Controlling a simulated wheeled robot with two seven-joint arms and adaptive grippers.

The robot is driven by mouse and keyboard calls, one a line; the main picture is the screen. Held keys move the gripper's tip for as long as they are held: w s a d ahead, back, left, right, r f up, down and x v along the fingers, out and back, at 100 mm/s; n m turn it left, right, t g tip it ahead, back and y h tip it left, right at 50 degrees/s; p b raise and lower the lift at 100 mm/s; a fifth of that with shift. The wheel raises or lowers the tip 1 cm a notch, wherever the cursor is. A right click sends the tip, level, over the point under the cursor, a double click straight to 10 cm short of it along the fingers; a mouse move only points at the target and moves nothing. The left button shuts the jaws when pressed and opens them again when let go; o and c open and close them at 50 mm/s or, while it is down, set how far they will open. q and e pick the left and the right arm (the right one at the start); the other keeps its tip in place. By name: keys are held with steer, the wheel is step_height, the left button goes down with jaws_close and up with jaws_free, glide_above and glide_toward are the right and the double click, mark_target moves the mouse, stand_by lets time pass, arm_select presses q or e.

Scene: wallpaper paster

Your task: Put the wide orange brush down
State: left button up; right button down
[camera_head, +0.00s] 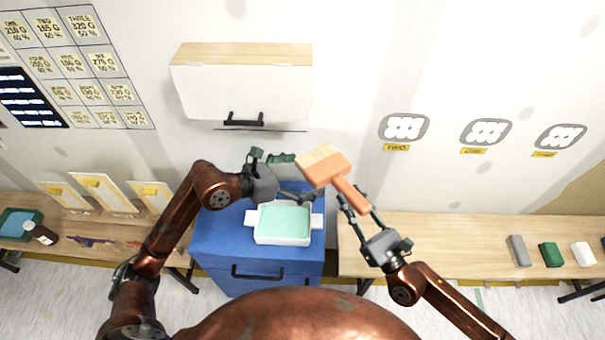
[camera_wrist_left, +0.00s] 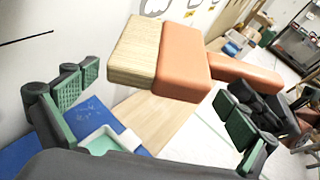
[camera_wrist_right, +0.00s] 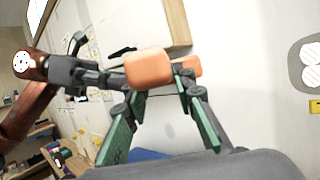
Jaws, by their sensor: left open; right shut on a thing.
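The wide orange brush (camera_head: 334,172) has an orange head and handle and a pale bristle block. It is held in the air above and right of the white tray (camera_head: 262,237) of mint-green liquid. My right gripper (camera_head: 357,208) is shut on its handle, with the bristles pointing up and left. My left gripper (camera_head: 285,174) is open and empty, just left of the bristle block. In the left wrist view, the brush (camera_wrist_left: 183,62) shows beyond the open fingers (camera_wrist_left: 155,110). In the right wrist view, the orange head (camera_wrist_right: 150,69) partly hides the grip.
The tray stands on a blue cabinet (camera_head: 240,245). A wooden bench (camera_head: 450,230) on the right has a clear left part, with several small blocks at its right end. The left bench holds a bottle (camera_head: 40,233) and stands. A wall cabinet (camera_head: 245,85) hangs above.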

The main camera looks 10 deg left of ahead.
arm_select(q)
steer(key=shift+c, duration=0.3)
steer(key=c, duration=1.1)
steer(key=shift+c, duration=0.5)
arm_select(e)
steer(key=c, duration=1.9)
jaws_free()
arm_select(q)
steer(key=shift+c, duration=0.2)
arm_select(e)
steer(key=o, duration=0.4)
steer(key=shift+c, duration=0.2)
